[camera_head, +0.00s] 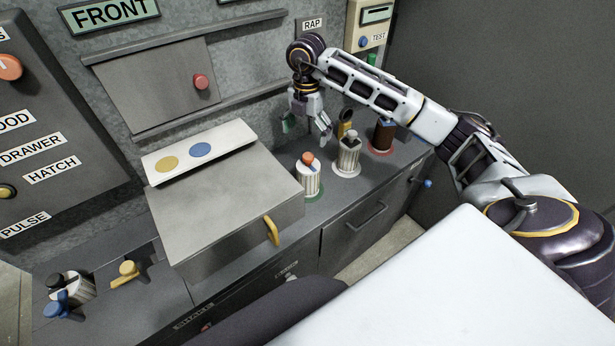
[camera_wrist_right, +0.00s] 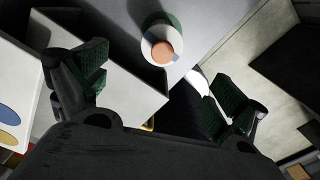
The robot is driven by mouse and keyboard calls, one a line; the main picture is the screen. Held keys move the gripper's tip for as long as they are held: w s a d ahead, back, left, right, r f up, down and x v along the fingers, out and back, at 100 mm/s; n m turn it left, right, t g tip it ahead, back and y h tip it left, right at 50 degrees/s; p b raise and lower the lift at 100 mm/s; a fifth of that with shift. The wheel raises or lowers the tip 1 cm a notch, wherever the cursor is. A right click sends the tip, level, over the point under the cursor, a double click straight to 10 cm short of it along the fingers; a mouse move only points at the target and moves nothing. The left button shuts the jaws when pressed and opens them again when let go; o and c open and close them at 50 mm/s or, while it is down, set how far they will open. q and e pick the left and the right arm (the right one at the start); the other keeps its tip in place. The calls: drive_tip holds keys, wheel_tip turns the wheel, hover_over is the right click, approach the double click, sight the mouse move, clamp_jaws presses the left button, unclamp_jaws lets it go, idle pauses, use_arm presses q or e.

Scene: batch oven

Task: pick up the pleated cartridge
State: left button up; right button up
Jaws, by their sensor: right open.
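A white ribbed cartridge with an orange cap (camera_head: 309,182) stands upright on a green ring on the grey counter. A similar white ribbed one with a grey top (camera_head: 347,158) stands on a white ring to its right. I cannot tell for sure which is the pleated cartridge. My right gripper (camera_head: 307,122) is open and empty, pointing down above and behind the orange-capped cartridge, not touching it. In the right wrist view, the orange cap (camera_wrist_right: 161,50) shows from above, beyond the open fingers (camera_wrist_right: 165,92). My left gripper is not in view.
A dark brown cylinder (camera_head: 383,136) stands on a red ring at the right. A grey box with a yellow handle (camera_head: 272,231) stands left of the cartridges. A wall panel with a red knob (camera_head: 200,81) is behind. A tester box (camera_head: 370,25) hangs at the back.

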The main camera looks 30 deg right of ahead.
sight(308, 165)
drive_tip(key=shift+f+p, duration=0.5)
drive_tip(key=shift+f, duration=3.8)
drive_tip(key=shift+f, duration=0.1)
drive_tip(key=shift+s+d+f+p, duration=0.15)
drive_tip(key=shift+f+p, duration=0.55)
drive_tip(key=shift+f, duration=1.85)
drive_tip(key=shift+c, duration=0.3)
drive_tip(key=c, duration=1.7)
drive_tip(key=shift+r, duration=0.1)
drive_tip(key=shift+c, duration=0.2)
